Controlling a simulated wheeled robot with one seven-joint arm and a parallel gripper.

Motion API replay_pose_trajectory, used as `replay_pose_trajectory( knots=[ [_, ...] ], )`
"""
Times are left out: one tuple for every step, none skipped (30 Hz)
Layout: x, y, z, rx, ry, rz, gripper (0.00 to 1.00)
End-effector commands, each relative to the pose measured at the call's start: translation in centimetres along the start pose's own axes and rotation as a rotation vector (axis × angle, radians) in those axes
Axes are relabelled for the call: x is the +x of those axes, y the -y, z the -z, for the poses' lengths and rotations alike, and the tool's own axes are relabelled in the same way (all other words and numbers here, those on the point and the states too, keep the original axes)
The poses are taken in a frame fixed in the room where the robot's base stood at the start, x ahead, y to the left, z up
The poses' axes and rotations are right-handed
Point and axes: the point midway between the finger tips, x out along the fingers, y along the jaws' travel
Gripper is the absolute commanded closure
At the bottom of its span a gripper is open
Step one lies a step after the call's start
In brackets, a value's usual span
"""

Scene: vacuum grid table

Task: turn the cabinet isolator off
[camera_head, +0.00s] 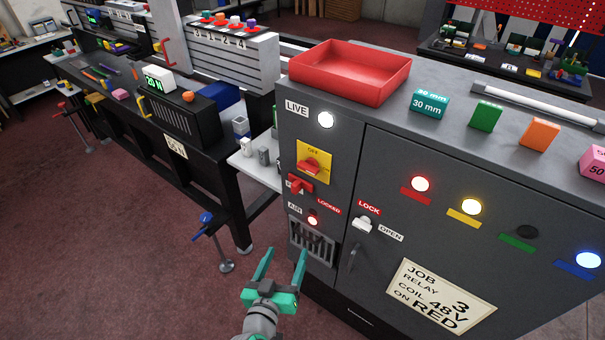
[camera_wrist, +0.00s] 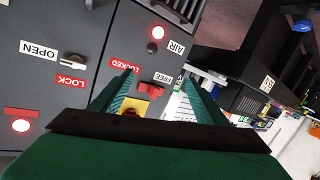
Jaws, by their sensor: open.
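The cabinet isolator is a red rotary handle (camera_head: 312,165) on a yellow plate (camera_head: 325,151) marked OFF at its top, on the grey cabinet's left front panel. The handle looks turned roughly sideways, away from the OFF mark. The white lamp (camera_head: 325,120) beside the LIVE label is lit. A red lever (camera_head: 300,186) sits just below the plate, near the LOCKED label. In the wrist view the yellow plate (camera_wrist: 150,91) shows partly between the fingers, with the lever (camera_wrist: 151,88) close by. My gripper (camera_head: 285,262) is open and empty, below and in front of these controls.
A red tray (camera_head: 350,71) and coloured blocks, including a teal one (camera_head: 428,103), stand on the cabinet top. The door has a white LOCK/OPEN latch (camera_head: 363,224), several lamps and a job card (camera_head: 440,297). A workbench (camera_head: 175,125) stands left; floor lies between.

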Motion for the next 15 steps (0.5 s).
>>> replay_pose_trajectory(
  knots=[
    [0.9,0.3,2.2,0.019,-0.021,-0.034,0.32],
    [1.4,0.3,3.3,0.03,-0.028,-0.057,0.32],
    [1.9,0.3,4.8,0.046,-0.038,-0.09,0.32],
    [2.2,0.2,5.9,0.061,-0.046,-0.115,0.32],
    [2.5,0.2,7.1,0.075,-0.055,-0.14,0.32],
    [2.8,0.1,8.6,0.097,-0.066,-0.172,0.32],
    [3.0,0.0,9.7,0.112,-0.074,-0.197,0.32],
    [3.1,-0.2,10.8,0.131,-0.083,-0.222,0.32],
    [3.2,-0.5,12.1,0.153,-0.092,-0.254,0.32],
    [3.3,-0.6,13.0,0.171,-0.1,-0.275,0.32],
    [3.3,-0.8,13.8,0.187,-0.106,-0.297,0.32],
    [3.3,-1.1,14.8,0.207,-0.113,-0.323,0.32],
    [3.3,-1.3,15.4,0.222,-0.119,-0.339,0.32],
    [3.2,-1.4,16.0,0.234,-0.123,-0.354,0.32],
    [3.1,-1.5,16.7,0.249,-0.129,-0.369,0.32]
  ],
)
